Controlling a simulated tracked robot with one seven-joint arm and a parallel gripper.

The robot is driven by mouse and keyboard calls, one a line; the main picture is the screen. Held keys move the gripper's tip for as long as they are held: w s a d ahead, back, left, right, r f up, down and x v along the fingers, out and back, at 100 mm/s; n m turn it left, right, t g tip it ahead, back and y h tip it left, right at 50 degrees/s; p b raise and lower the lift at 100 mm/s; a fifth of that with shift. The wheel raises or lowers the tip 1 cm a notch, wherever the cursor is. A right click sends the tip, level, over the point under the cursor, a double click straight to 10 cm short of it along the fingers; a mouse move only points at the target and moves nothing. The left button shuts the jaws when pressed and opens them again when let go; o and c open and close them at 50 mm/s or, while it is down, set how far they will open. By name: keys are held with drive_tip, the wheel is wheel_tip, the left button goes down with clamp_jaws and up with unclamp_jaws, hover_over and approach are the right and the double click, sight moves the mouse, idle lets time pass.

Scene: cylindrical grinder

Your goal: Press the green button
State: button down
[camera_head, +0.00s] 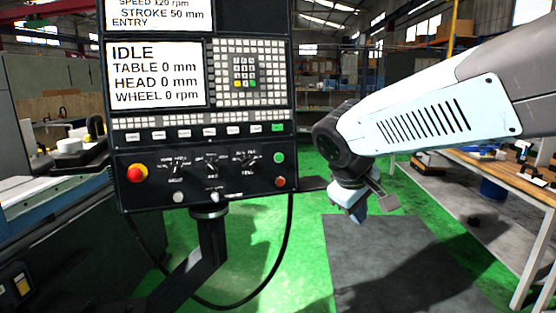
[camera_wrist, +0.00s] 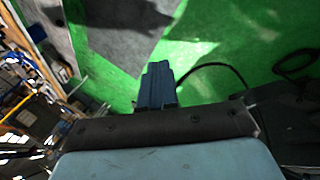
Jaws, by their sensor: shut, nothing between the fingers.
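The round green button (camera_head: 278,158) is at the right edge of the control panel (camera_head: 150,195), above a red-orange button (camera_head: 280,182). A small green key (camera_head: 277,127) is also in the row above it. My gripper (camera_head: 350,212) hangs to the right of the panel, pointing down and apart from it, lower than the green button. In the wrist view, the fingers (camera_wrist: 157,84) are together and empty, with green floor behind them. The green button is not visible in the wrist view.
A red emergency-stop knob on a yellow base (camera_head: 137,173) is at the panel's left. The panel stands on a dark post (camera_head: 210,240) with a looping cable (camera_head: 288,255). A workbench (camera_head: 500,182) is at the right. A dark mat (camera_head: 395,262) lies on the green floor.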

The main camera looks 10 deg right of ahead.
sight(280, 159)
drive_tip(key=w+d+n+h, duration=0.3)
drive_tip(key=w+n+h, duration=0.15)
drive_tip(key=w, duration=0.25)
drive_tip(key=w+a+r+n+t+h, duration=0.1)
drive_tip(key=w+a+n+t, duration=0.3)
drive_tip(key=w, duration=0.5)
drive_tip(key=w+a+r+n+t+h, duration=0.1)
drive_tip(key=w+a+n+t, duration=0.4)
drive_tip(key=w+n, duration=0.3)
drive_tip(key=shift+w+a+r+t+h, duration=0.2)
drive_tip(key=shift+w+a+t+h, duration=0.15)
drive_tip(key=shift+w, duration=0.75)
drive_tip(key=shift+w+n, duration=0.1)
drive_tip(key=shift+n, duration=0.15)
drive_tip(key=w, duration=0.2)
drive_tip(key=w+f, duration=0.1)
drive_tip(key=w, duration=0.5)
drive_tip(key=shift+a+f, duration=0.3)
drive_tip(key=shift+a, duration=0.05)
drive_tip(key=shift+w, duration=0.25)
drive_tip(key=shift+w, duration=0.2)
drive_tip(key=shift+w, duration=0.2)
